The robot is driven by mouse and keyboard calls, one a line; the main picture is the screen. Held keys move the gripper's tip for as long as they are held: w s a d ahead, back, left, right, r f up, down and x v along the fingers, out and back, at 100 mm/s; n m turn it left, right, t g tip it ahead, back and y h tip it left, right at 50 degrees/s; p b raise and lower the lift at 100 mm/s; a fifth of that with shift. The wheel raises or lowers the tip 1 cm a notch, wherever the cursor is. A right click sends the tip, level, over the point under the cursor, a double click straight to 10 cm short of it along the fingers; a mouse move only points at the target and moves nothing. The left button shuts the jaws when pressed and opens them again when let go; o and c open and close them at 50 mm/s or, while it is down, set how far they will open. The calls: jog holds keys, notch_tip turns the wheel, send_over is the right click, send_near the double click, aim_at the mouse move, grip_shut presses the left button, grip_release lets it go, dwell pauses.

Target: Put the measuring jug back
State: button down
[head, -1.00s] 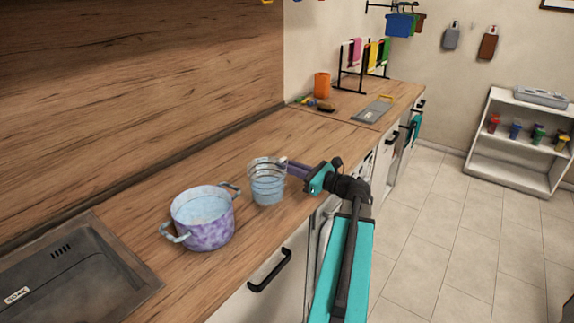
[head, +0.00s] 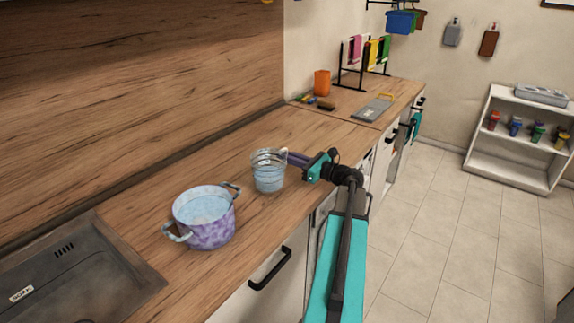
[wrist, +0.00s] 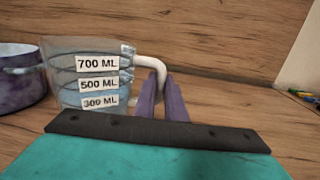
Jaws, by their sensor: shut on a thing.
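The clear measuring jug (head: 268,172) holds bluish water and stands upright on, or just above, the wooden counter; I cannot tell which. In the wrist view the jug (wrist: 92,80) shows labels 700, 500 and 300 ML and a pale handle (wrist: 152,65) on its right. My gripper (head: 291,157) reaches in from the right and is shut on the handle. In the wrist view its purple fingers (wrist: 161,95) are on the handle. A purple mottled pot (head: 205,220) with water in it stands left of the jug.
A sink (head: 75,275) lies at the front left. Bare counter (head: 330,128) stretches behind the jug. Farther back are an orange container (head: 322,83), a brush (head: 326,106), a grey board (head: 373,109) and a towel rack (head: 362,60). A white shelf (head: 515,140) stands at right.

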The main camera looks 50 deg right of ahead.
jog(key=shift+f+p, duration=0.7)
jog(key=shift+f, duration=1.05)
jog(key=shift+f, duration=0.1)
jog(key=c, duration=1.8)
grip_release()
jog(key=shift+s, duration=0.4)
jog(key=s+b, duration=0.1)
jog(key=s, duration=0.2)
jog(key=s+d+b, duration=0.1)
jog(key=s, duration=0.3)
jog(key=s+d+b, duration=0.1)
jog(key=s+b, duration=0.1)
jog(key=s, duration=0.2)
jog(key=shift+s, duration=0.1)
jog(key=shift+a, duration=0.1)
jog(key=shift+f, duration=0.1)
